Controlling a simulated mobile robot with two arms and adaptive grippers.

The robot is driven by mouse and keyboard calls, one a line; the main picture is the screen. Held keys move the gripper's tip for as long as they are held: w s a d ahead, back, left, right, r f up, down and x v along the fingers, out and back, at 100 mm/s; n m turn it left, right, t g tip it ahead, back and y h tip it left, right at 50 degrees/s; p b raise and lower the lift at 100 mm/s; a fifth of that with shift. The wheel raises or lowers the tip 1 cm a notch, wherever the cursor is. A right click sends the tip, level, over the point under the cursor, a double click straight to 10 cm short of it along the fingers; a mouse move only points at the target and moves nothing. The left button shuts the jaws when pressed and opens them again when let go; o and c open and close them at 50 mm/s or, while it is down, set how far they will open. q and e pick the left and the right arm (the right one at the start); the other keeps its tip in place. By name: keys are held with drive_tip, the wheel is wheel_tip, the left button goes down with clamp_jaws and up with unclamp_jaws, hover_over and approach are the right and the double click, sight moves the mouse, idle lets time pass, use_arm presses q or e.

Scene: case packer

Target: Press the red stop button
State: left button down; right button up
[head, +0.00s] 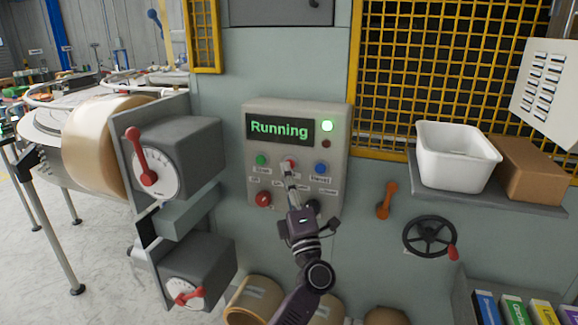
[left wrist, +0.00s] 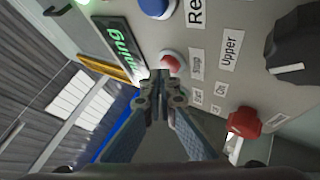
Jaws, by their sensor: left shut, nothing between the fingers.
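The red stop button (head: 290,164) is on the grey control panel (head: 245,150), between a green and a blue button. The panel's display (head: 279,129) reads "Running" in green, and a green lamp (head: 327,126) beside it is lit. My left gripper (head: 291,173) is shut and empty, with its tips right at the stop button, partly covering its lower side. In the left wrist view the tips (left wrist: 160,76) are just beside the red button (left wrist: 171,63), which has a "Stop" label next to it. I cannot tell whether they touch. My right gripper is not in view.
The green button (head: 261,160) and blue button (head: 321,168) flank the stop button closely. A red knob (head: 263,199) is lower left on the panel. A shelf on the right bears a white bin (head: 455,155) and a cardboard box (head: 530,168). A handwheel (head: 430,236) is below.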

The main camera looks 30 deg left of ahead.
use_arm(q)
drive_tip(key=shift+w+a, duration=0.1)
drive_tip(key=shift+w, duration=0.3)
drive_tip(key=shift+s, duration=0.1)
idle(0.6)
drive_tip(key=shift+s+d, duration=0.2)
drive_tip(key=shift+s, duration=0.55)
drive_tip(key=shift+p, duration=0.3)
drive_tip(key=s+p, duration=0.1)
drive_tip(key=s, duration=0.1)
drive_tip(key=s+d, duration=0.1)
drive_tip(key=s, duration=0.1)
drive_tip(key=shift+s+d+p, duration=0.1)
drive_tip(key=shift+s+p, duration=0.3)
